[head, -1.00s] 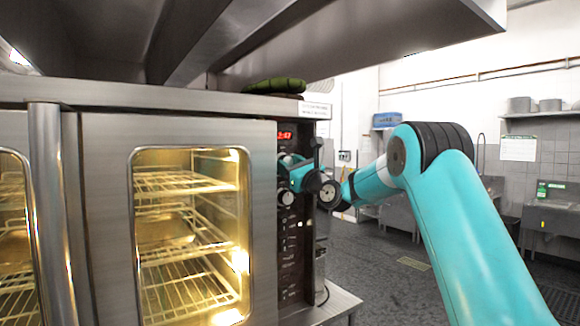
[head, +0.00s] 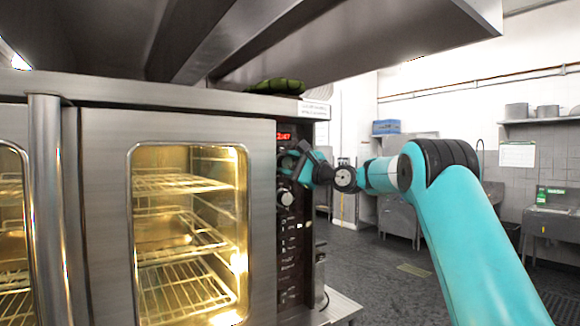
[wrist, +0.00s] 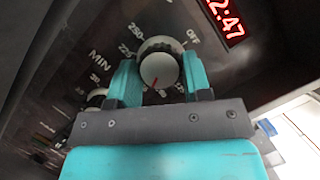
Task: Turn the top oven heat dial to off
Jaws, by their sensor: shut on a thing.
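The top oven heat dial (wrist: 160,62) is a round silver-rimmed knob in the wrist view. Its red mark sits at the lower edge of its face, away from the OFF label (wrist: 193,37) at its upper right. My gripper (wrist: 160,72) is shut on the dial, with one teal finger on each side of it. In the head view my gripper (head: 288,163) is at the upper control panel (head: 294,255), just below the red display (head: 285,136), and mostly hides the dial.
A lower knob (head: 286,198) sits just under my gripper; part of it also shows at left in the wrist view. The lit glass-door oven (head: 100,135) fills the left. A steel hood (head: 390,55) hangs above. The floor (head: 370,260) at right is clear.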

